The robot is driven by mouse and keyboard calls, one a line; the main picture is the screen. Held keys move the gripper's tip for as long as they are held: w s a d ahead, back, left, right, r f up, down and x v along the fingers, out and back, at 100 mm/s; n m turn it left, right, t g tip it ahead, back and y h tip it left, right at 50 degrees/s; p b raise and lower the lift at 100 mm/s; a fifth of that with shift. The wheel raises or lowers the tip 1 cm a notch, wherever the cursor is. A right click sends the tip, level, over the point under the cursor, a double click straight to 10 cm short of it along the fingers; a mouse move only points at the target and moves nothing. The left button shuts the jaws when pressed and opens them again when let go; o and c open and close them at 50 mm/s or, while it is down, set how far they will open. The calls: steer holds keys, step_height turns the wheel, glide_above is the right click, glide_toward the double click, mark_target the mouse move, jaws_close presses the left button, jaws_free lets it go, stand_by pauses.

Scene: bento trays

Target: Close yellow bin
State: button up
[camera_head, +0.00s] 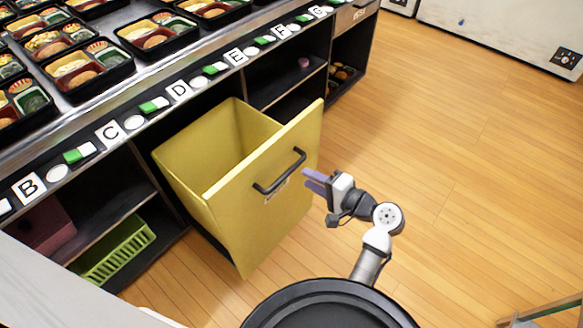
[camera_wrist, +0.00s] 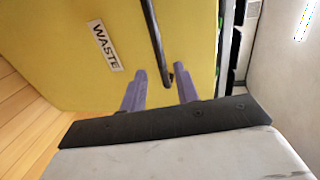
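The yellow bin (camera_head: 222,240) is a pull-out bin standing out from the counter, open at the top, with its inside visible. Its front panel carries a black handle (camera_head: 280,173) and a label reading WASTE, which shows in the wrist view (camera_wrist: 105,45). My gripper (camera_head: 312,182) is just in front of the panel, near the right end of the handle. In the wrist view its two purple fingers (camera_wrist: 160,88) are apart, with the handle's end (camera_wrist: 169,79) showing between or just beyond them. I cannot tell whether they touch it.
The counter above holds several bento trays (camera_head: 92,68) and lettered labels along its edge. A green basket (camera_head: 118,248) sits on a low shelf left of the bin. Open shelves (camera_head: 285,90) lie to the right.

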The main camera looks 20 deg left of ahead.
mark_target(291, 168)
steer(key=x, duration=0.7)
steer(key=shift+a, duration=0.2)
jaws_close()
